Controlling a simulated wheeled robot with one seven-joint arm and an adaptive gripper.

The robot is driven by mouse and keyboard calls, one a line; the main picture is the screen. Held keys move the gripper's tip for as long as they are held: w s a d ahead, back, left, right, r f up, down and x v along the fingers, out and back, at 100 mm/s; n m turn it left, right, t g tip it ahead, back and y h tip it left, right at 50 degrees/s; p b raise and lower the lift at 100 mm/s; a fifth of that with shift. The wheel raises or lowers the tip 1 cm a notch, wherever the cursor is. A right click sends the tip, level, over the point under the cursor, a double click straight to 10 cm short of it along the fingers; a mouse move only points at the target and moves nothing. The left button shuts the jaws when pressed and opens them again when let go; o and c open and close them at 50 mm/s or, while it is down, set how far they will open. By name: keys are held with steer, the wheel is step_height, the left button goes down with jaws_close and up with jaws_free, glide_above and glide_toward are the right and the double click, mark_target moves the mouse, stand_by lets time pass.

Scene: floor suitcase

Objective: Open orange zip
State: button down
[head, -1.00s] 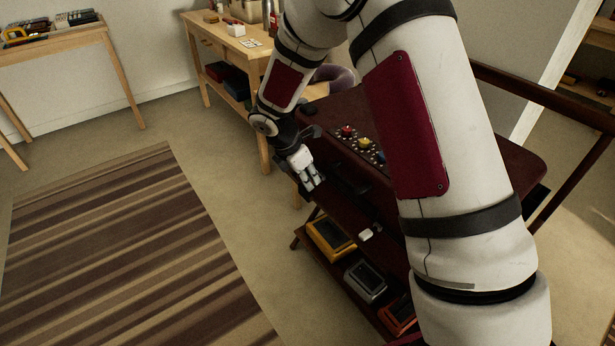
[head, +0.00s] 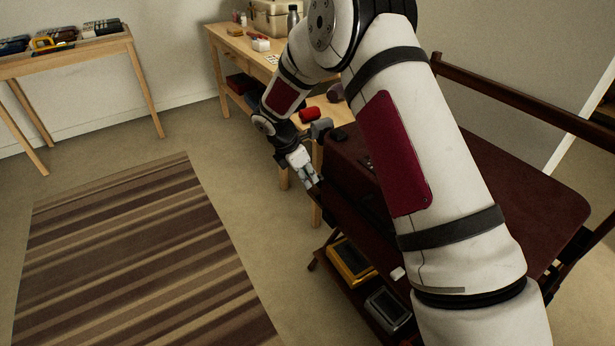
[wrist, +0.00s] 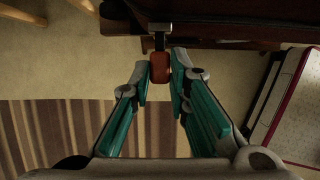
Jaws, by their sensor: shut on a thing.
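The orange zip pull (wrist: 160,68) hangs from a dark stem at the edge of the dark red suitcase (wrist: 220,30) in the wrist view. My gripper (wrist: 160,82) has teal-padded fingers, one on each side of the pull, and their tips are closed on it. In the head view my gripper (head: 312,182) is at the left edge of the dark red suitcase (head: 347,170). The zip pull is too small or hidden to make out there. My arm covers much of the suitcase in the head view.
Below are shelves with a yellow-framed case (head: 350,262) and a grey case (head: 388,310). A wooden table (head: 235,38) stands behind, with a red cylinder (head: 310,114) near my wrist. The striped rug (head: 140,260) and floor to the left are clear.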

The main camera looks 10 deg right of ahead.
steer(key=c, duration=1.5)
jaws_free()
steer(key=shift+w+a, duration=0.15)
steer(key=shift+w, duration=0.2)
steer(key=shift+s, duration=0.1)
steer(key=shift+r, duration=0.15)
steer(key=v, duration=1.1)
steer(key=shift+a+r, duration=0.1)
steer(key=shift+r, duration=0.3)
